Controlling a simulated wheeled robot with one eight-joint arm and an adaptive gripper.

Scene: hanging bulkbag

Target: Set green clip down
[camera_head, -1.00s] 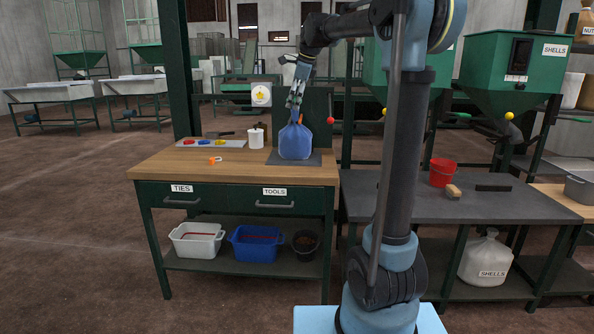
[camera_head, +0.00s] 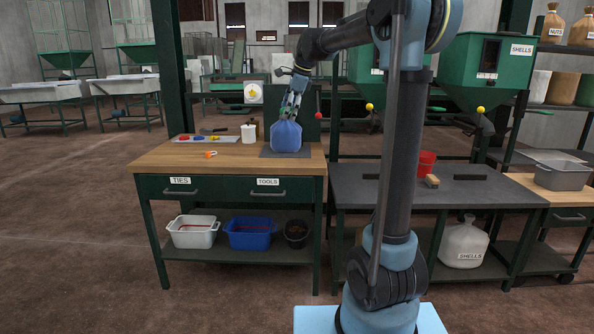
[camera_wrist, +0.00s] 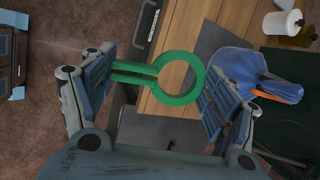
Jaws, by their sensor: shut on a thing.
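My gripper (camera_wrist: 160,72) is shut on the green clip (camera_wrist: 183,97), a flat ring with two straight prongs. In the wrist view the clip spans between the two fingers, the prongs toward the left finger and the ring toward the right one. In the head view my gripper (camera_head: 291,106) shows in front of the top of the tied blue bag (camera_head: 286,138); the clip is too small there to make out well. The bag stands on a dark mat (camera_head: 268,155) on the wooden workbench (camera_head: 185,158). In the wrist view the bag (camera_wrist: 235,65) lies beyond the right finger.
On the bench are an orange item (camera_head: 211,154), a white roll (camera_head: 248,133) and a tray (camera_head: 187,139) with coloured clips. The bench's front left is bare. A grey table (camera_head: 450,192) with a red bucket (camera_head: 427,163) and a brush stands to the right.

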